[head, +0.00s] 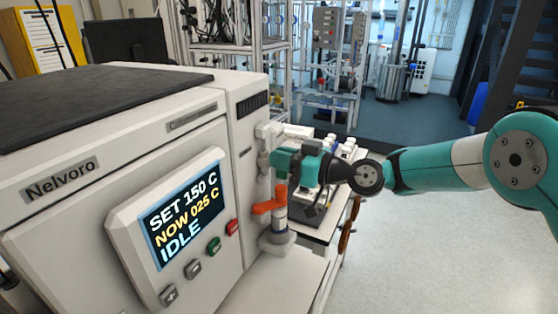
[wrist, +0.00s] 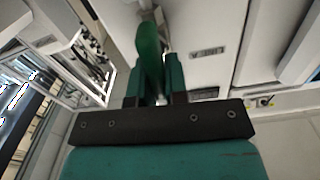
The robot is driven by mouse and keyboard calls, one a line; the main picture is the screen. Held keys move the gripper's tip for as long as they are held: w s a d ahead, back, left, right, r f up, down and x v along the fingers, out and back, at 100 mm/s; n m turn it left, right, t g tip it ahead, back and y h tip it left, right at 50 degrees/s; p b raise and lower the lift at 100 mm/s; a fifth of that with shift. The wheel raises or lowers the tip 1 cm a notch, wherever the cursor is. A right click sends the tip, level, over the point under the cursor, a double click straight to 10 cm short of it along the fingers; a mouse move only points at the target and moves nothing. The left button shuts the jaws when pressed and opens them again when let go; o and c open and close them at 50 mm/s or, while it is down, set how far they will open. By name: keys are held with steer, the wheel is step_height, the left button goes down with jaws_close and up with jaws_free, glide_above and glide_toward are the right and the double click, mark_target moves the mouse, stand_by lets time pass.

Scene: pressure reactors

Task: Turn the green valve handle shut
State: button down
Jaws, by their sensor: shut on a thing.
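The green valve handle (wrist: 149,48) stands between the two fingers of my gripper (wrist: 154,78) in the wrist view, and the fingers are shut on it. In the head view my gripper (head: 275,158) is at the pipework on the right side of the white machine. There the gripper covers most or all of the green handle, so its angle cannot be told.
An orange handle (head: 268,206) sits just below my gripper, on the same side of the Nelvoro machine (head: 75,210). The machine's screen (head: 183,217) reads SET 150 C, NOW 025 C, IDLE. A bench with equipment stands behind the gripper. Open floor (head: 430,240) lies to the right.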

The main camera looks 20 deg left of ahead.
steer(key=m+b, duration=0.2)
steer(key=m, duration=0.2)
steer(key=shift+w+d+f+b, duration=0.15)
steer(key=shift+w+f+b, duration=0.1)
steer(key=shift+w+b, duration=0.15)
steer(key=m, duration=0.2)
steer(key=m+b, duration=0.1)
steer(key=m, duration=0.1)
steer(key=shift+w+f+m, duration=0.15)
steer(key=shift+w+m, duration=0.15)
steer(key=shift+w, duration=0.05)
steer(key=m, duration=0.3)
steer(key=shift+w+d+f+m, duration=0.1)
steer(key=shift+w+f+m, duration=0.1)
steer(key=shift+m, duration=0.1)
steer(key=shift+f+m+p, duration=0.2)
steer(key=shift+m+p, duration=0.05)
steer(key=shift+m, duration=0.9)
steer(key=shift+f+m+p, duration=0.2)
steer(key=shift+m, duration=0.95)
steer(key=shift+w, duration=0.1)
steer(key=c, duration=1.2)
jaws_free()
steer(key=shift+d, duration=0.1)
steer(key=shift+o, duration=0.3)
